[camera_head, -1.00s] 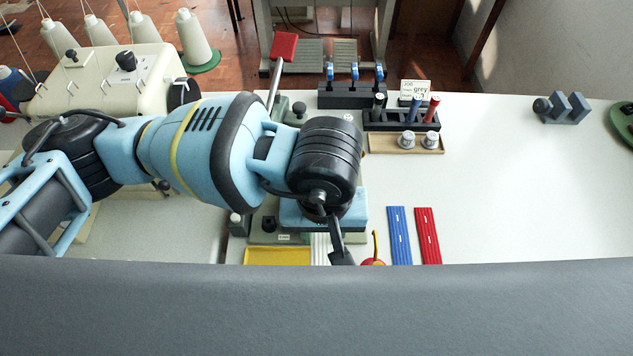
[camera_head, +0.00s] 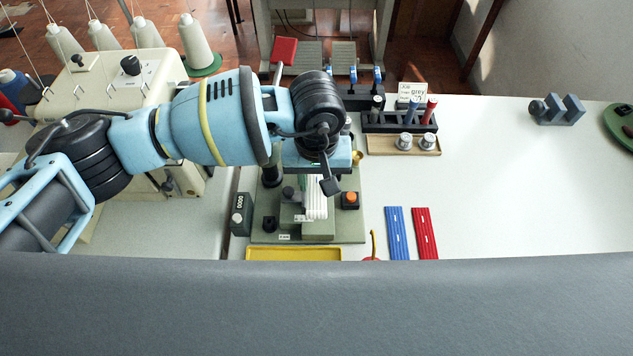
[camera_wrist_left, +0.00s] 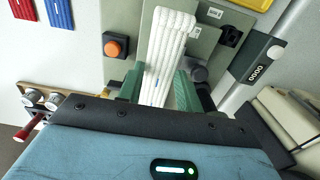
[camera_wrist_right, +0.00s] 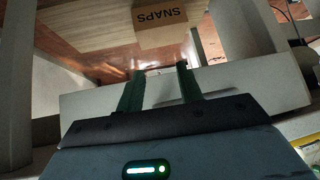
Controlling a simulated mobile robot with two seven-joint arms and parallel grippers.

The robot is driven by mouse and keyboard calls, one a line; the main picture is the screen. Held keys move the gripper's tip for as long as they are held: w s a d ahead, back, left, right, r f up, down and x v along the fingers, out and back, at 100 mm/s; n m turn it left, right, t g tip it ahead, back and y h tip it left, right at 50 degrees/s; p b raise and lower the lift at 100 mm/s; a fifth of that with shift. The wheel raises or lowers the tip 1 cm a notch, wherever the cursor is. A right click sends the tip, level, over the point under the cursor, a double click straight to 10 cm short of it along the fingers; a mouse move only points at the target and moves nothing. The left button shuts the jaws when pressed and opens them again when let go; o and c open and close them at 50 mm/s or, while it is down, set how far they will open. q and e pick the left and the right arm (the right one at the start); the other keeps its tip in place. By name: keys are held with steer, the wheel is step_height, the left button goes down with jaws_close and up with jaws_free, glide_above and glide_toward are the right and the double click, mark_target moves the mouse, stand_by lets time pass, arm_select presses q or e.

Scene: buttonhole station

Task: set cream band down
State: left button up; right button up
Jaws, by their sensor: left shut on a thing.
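The cream band (camera_head: 316,204) is a flat, ribbed, nearly white strip. My left gripper (camera_wrist_left: 160,74) is shut on it in the left wrist view, with a green finger on either side of the band (camera_wrist_left: 170,45). The band extends out past the fingertips over the green-grey machine plate (camera_head: 345,228). In the head view my left wrist hides the held end, and I cannot tell whether the band touches the plate. My right gripper (camera_wrist_right: 158,82) is open and empty in its wrist view; it is outside the head view.
An orange button (camera_head: 350,199) and a counter box (camera_head: 241,215) flank the band. A yellow tray (camera_head: 293,254), a blue band (camera_head: 397,228) and a red band (camera_head: 425,228) lie nearer. A spool rack (camera_head: 400,121) stands behind. The right table is mostly clear. A SNAPS box (camera_wrist_right: 161,22) faces my right gripper.

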arm_select(q)
steer(key=shift+f, duration=0.85)
arm_select(e)
steer(key=shift+w+d+r, duration=0.1)
steer(key=shift+r, duration=0.1)
arm_select(q)
steer(key=shift+f, duration=0.1)
arm_select(e)
steer(key=shift+f, duration=0.1)
